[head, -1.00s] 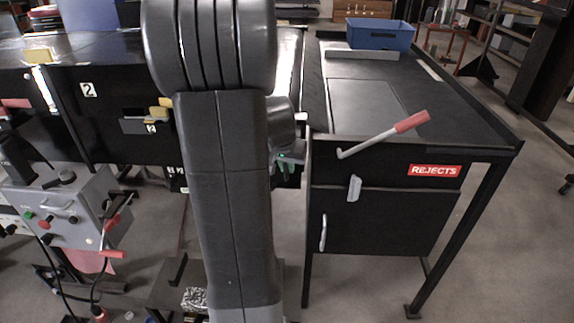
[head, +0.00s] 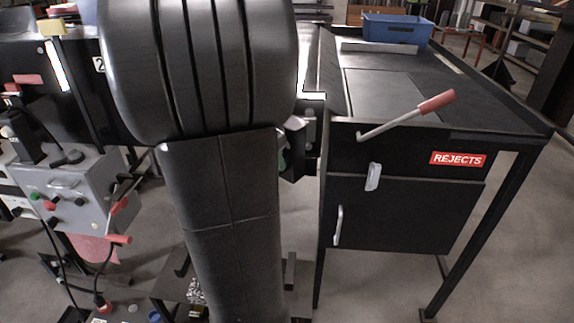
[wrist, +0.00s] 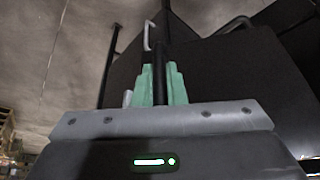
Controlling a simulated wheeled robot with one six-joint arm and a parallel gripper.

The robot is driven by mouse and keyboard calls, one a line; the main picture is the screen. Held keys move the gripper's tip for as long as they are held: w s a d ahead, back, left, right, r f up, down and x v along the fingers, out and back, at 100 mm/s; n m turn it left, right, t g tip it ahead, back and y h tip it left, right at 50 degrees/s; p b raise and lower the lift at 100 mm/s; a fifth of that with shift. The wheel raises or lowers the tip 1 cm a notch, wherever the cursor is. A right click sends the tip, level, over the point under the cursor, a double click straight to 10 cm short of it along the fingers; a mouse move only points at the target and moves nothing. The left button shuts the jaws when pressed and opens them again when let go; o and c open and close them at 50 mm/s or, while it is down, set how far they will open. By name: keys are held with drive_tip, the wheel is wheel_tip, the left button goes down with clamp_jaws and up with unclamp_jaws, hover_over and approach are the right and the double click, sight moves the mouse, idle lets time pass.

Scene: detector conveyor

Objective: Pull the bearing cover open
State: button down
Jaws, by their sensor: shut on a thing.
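In the wrist view, the green fingers of my gripper (wrist: 160,86) are closed from both sides on a narrow dark upright bar (wrist: 160,62). It looks like the bearing cover's grip, but I cannot tell where the bar ends and the dark panels behind it begin. In the head view, my arm hides most of my gripper; only a bit of green finger (head: 283,158) shows beside the rejects cabinet's left edge. A dark block (head: 299,163) is right beside it. The cover itself cannot be made out, nor how far open it is.
The black rejects cabinet (head: 400,215) stands to the right, with a red-gripped lever (head: 405,115) sticking out of its front. A blue bin (head: 397,29) sits on its top. A grey control box (head: 75,190) with cables is at left. Open floor (head: 510,240) lies right.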

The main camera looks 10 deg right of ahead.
drive_tip(key=w+a+m+g, duration=0.2)
drive_tip(key=a+m, duration=0.3)
drive_tip(key=a, duration=0.3)
drive_tip(key=w+a+m+g+p, duration=0.1)
drive_tip(key=w+a+m+g, duration=0.1)
drive_tip(key=a, duration=0.6)
drive_tip(key=shift+w+a+m+p, duration=0.25)
drive_tip(key=shift+w+m, duration=0.35)
drive_tip(key=shift+m, duration=0.8)
drive_tip(key=c, duration=1.8)
unclamp_jaws()
drive_tip(key=shift+o, duration=0.2)
drive_tip(key=shift+r, duration=0.1)
drive_tip(key=v, duration=1.3)
drive_tip(key=shift+a+r, duration=0.25)
